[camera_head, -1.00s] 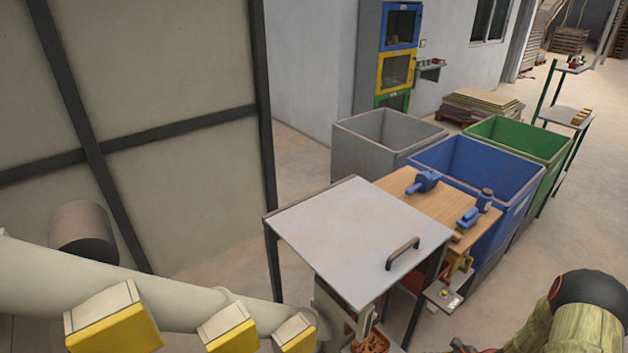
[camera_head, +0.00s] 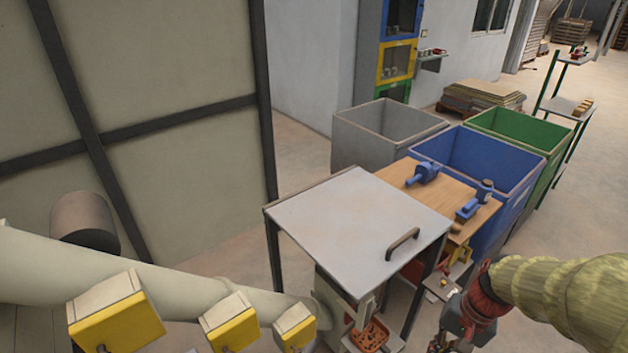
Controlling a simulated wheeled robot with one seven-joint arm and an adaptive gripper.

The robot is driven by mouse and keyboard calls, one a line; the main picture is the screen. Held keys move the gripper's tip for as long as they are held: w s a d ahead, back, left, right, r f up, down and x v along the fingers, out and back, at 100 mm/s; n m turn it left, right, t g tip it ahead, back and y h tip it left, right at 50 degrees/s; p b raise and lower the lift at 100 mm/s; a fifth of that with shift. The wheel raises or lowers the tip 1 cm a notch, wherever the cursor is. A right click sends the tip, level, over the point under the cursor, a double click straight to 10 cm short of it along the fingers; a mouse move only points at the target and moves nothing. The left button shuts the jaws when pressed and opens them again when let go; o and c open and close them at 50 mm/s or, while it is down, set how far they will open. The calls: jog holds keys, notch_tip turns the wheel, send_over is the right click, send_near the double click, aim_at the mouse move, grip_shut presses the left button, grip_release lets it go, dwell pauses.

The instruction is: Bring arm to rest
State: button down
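My arm, in a yellow-green sleeve, reaches in from the right edge at the lower right. Its red and dark wrist points down, and my gripper (camera_head: 446,342) is at the bottom edge of the picture, partly cut off. It is in front of and to the right of the grey-topped metal stand (camera_head: 340,225). The fingers are too small and dark to tell open from shut, and I see no held object.
A wooden bench (camera_head: 400,178) with blue tools (camera_head: 423,173) stands behind the metal stand. Grey (camera_head: 350,140), blue (camera_head: 520,190) and green (camera_head: 545,140) bins stand beyond. A pale pipe with yellow boxes (camera_head: 118,312) crosses the lower left. Floor at the right is open.

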jog(key=s+a+r+n+t+h, duration=0.1)
jog(key=s+a+r+n+t, duration=0.1)
jog(key=r, duration=0.6)
jog(key=s+a+r+n+t+h, duration=0.1)
jog(key=s+a+r+n+t, duration=0.2)
jog(key=r, duration=0.6)
jog(key=shift+s+a+r+n+t, duration=0.15)
jog(key=shift+s+a+n+t, duration=0.2)
jog(key=shift+a+n, duration=0.7)
jog(key=shift+w+a+m, duration=0.1)
jog(key=shift+a+m, duration=0.1)
jog(key=shift+m, duration=0.05)
